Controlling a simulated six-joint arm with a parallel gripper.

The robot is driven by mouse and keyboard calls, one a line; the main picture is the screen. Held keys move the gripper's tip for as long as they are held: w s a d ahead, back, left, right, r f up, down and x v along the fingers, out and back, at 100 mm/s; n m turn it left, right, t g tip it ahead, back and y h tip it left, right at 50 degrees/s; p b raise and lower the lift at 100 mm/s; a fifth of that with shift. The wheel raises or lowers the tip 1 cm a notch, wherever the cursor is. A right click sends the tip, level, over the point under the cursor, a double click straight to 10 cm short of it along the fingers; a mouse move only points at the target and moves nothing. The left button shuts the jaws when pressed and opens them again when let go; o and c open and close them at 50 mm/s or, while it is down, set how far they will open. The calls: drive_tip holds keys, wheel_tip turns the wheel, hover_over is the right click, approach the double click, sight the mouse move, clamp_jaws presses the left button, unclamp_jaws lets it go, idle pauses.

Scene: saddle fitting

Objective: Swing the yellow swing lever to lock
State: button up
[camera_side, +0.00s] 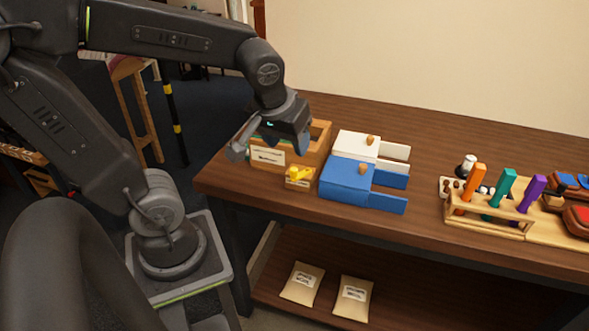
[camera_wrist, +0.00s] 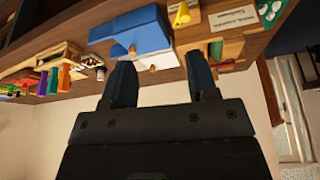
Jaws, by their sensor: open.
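The yellow swing lever (camera_side: 299,173) sits on a small wooden block at the table's front left, in front of a wooden box. In the wrist view the lever (camera_wrist: 181,16) is a small yellow shape near the top edge, beyond the fingertips. My gripper (camera_side: 270,145) is open and empty, above the wooden box and behind the lever. Its two dark fingers (camera_wrist: 161,75) stand apart in the wrist view, with nothing between them. I cannot tell the lever's exact angle.
The labelled wooden box (camera_side: 267,157) stands just behind the lever. A blue box (camera_side: 345,178) and a white box (camera_side: 357,146) stand to its right. A rack with orange, teal and purple handles (camera_side: 490,218) is farther right. Bare tabletop lies between the boxes and rack.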

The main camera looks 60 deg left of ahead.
sight(294, 169)
drive_tip(key=w+a+n, duration=0.1)
drive_tip(key=w+a+f+n+y, duration=0.1)
drive_tip(key=n, duration=0.1)
drive_tip(key=w+a+f+n+g, duration=0.1)
drive_tip(key=a, duration=0.1)
drive_tip(key=shift+f, duration=0.15)
drive_tip(key=shift+c, duration=0.6)
drive_tip(key=shift+n+y, duration=0.3)
drive_tip(key=shift+n, duration=0.2)
drive_tip(key=x, duration=1.4)
drive_tip(key=shift+s+a+f, duration=0.1)
drive_tip(key=shift+s+a, duration=0.05)
drive_tip(key=shift+a, duration=0.05)
drive_tip(key=shift+c, duration=0.4)
clamp_jaws()
